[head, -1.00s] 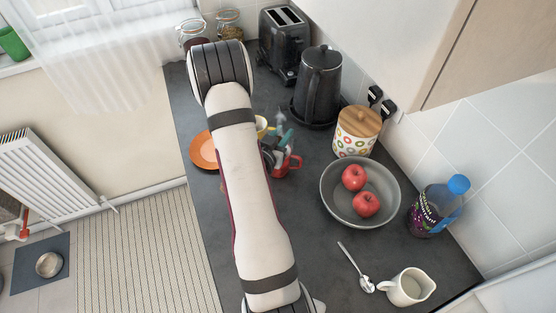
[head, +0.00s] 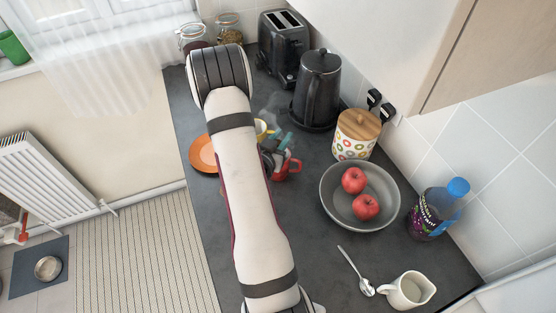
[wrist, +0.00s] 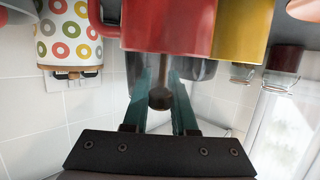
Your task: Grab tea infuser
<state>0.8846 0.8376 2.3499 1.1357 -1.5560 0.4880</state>
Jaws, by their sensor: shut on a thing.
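The tea infuser, seen as a dark round knob on a thin shaft (wrist: 160,98), shows between my gripper's teal fingers in the wrist view. My gripper (wrist: 161,82) is shut on it. In the head view my gripper (head: 283,142) is beside and partly over the red mug (head: 291,171), mostly hidden by my arm. The rest of the infuser is hidden, and I cannot tell whether it touches the red mug. The red mug also shows at the top of the wrist view (wrist: 165,28).
A yellow mug (head: 261,127) and an orange plate (head: 203,153) are close by. A grey bowl (head: 335,211) with apples, a patterned canister (head: 352,144), a black kettle (head: 318,88) and a toaster (head: 284,45) stand around. The front right has a spoon (head: 357,270) and a cream jug (head: 411,288).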

